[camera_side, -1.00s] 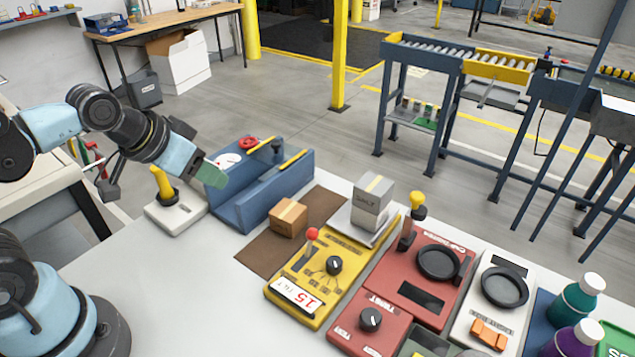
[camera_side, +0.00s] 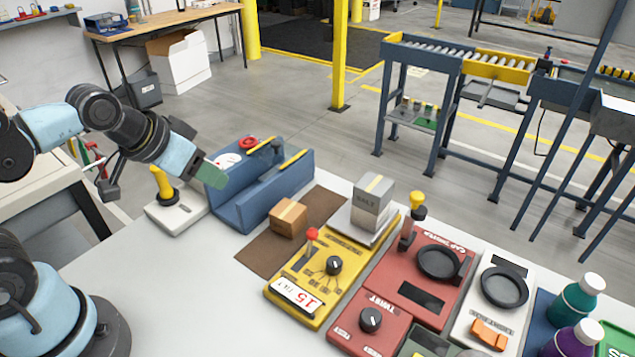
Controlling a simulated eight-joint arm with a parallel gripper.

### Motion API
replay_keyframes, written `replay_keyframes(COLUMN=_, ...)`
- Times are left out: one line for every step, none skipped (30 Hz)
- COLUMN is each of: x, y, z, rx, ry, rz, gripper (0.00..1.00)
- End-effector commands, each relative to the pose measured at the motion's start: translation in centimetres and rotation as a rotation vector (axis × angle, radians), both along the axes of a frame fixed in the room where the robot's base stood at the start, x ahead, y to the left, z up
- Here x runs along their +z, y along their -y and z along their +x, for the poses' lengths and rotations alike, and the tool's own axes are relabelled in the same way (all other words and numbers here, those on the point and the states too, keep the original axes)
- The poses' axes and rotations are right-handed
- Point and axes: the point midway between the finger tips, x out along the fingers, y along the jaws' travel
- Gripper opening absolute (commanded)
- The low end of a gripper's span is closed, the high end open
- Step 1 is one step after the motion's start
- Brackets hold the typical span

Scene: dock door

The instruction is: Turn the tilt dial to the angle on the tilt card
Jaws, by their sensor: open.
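The yellow tilt panel (camera_side: 318,290) lies on the white table at the middle front. On it are a black dial (camera_side: 334,265) with a white pointer mark, a red-knobbed lever (camera_side: 312,235), and the white tilt card (camera_side: 297,294) reading "15 TILT". The panel's angle markings are too small to read. My gripper (camera_side: 211,172) is at the left, above the blue tray's left end, well apart from the dial. It is open, and I see nothing in it.
A small cardboard box (camera_side: 288,217) sits on a brown mat (camera_side: 262,252). A grey salt box (camera_side: 371,194) stands behind the yellow panel. The blue tray (camera_side: 255,202) and a yellow-handled joystick (camera_side: 162,182) are near my gripper.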

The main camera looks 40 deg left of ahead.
Motion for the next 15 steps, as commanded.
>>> replay_keyframes(x=0.0, y=0.0, z=0.0, rx=0.0, ry=0.0, rz=0.0, gripper=0.45)
replay_keyframes(x=0.0, y=0.0, z=0.0, rx=0.0, ry=0.0, rz=0.0, gripper=0.4)
replay_keyframes(x=0.1, y=0.1, z=0.1, rx=-0.001, ry=-0.003, rz=-0.002, gripper=0.4)
replay_keyframes(x=0.1, y=0.2, z=0.1, rx=-0.002, ry=-0.007, rz=-0.003, gripper=0.4)
replay_keyframes(x=0.2, y=0.4, z=0.3, rx=-0.004, ry=-0.013, rz=-0.007, gripper=0.4)
replay_keyframes(x=0.4, y=0.8, z=0.5, rx=-0.007, ry=-0.025, rz=-0.013, gripper=0.4)
replay_keyframes(x=0.6, y=1.1, z=0.7, rx=-0.011, ry=-0.038, rz=-0.018, gripper=0.4)
replay_keyframes(x=0.8, y=1.6, z=0.9, rx=-0.013, ry=-0.053, rz=-0.025, gripper=0.4)
replay_keyframes(x=1.1, y=2.2, z=1.3, rx=-0.018, ry=-0.078, rz=-0.034, gripper=0.4)
replay_keyframes(x=1.4, y=2.9, z=1.7, rx=-0.02, ry=-0.098, rz=-0.042, gripper=0.4)
replay_keyframes(x=1.6, y=3.5, z=2.0, rx=-0.025, ry=-0.121, rz=-0.049, gripper=0.4)
replay_keyframes(x=1.9, y=4.5, z=2.5, rx=-0.028, ry=-0.153, rz=-0.058, gripper=0.4)
replay_keyframes(x=2.1, y=5.2, z=2.8, rx=-0.03, ry=-0.177, rz=-0.064, gripper=0.4)
replay_keyframes(x=2.3, y=6.0, z=3.2, rx=-0.032, ry=-0.201, rz=-0.069, gripper=0.4)
replay_keyframes(x=2.4, y=7.0, z=3.6, rx=-0.034, ry=-0.234, rz=-0.074, gripper=0.4)
